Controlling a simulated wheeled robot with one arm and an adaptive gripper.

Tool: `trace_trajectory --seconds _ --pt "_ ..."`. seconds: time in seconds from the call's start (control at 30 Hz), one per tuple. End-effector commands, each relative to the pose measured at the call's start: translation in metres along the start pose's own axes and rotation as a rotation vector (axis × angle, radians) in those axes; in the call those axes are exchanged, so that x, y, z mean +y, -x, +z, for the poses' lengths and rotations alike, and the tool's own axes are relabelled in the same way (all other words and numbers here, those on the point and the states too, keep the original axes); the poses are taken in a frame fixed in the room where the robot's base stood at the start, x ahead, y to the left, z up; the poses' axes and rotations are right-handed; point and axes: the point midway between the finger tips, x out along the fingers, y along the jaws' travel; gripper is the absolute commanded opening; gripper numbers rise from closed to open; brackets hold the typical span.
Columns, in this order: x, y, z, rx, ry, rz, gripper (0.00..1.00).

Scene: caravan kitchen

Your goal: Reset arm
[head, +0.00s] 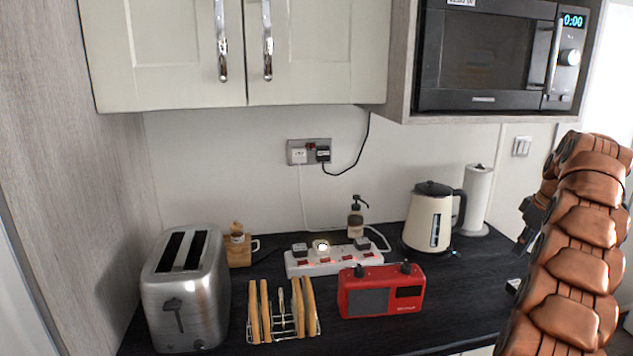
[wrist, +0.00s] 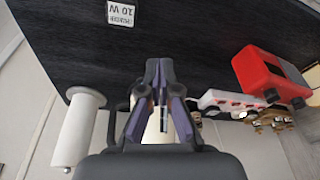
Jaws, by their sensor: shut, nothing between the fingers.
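My gripper (wrist: 160,66) shows in the wrist view with its fingertips together, shut and empty. The dark worktop (wrist: 210,45) and the cream kettle (wrist: 155,128) appear behind it, the kettle partly hidden by the fingers. In the head view my copper-coloured arm is raised at the right edge, in front of the right end of the worktop. The gripper end there is mostly hidden behind the arm, and nothing is seen held.
The worktop (head: 270,335) holds a toaster (head: 183,290), toast rack (head: 283,312), red radio (head: 381,291), power strip (head: 333,260), soap bottle (head: 355,222), kettle (head: 428,222) and paper roll (head: 477,200). A microwave (head: 485,55) and cupboards (head: 180,55) hang above.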

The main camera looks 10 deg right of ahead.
Motion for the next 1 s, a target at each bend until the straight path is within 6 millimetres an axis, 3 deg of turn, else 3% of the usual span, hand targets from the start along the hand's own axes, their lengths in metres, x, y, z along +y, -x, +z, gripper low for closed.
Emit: trace_trajectory --seconds 0.27,0.47,0.77,1.0 --pt "-0.029 0.004 -0.017 -0.003 -0.01 -0.026 0.0" --pt "-0.063 0.006 -0.035 -0.009 -0.016 -0.049 0.0" --pt "-0.157 0.008 -0.06 -0.052 -0.038 -0.101 0.0" --pt "-0.238 0.007 -0.059 -0.103 -0.061 -0.126 0.0"
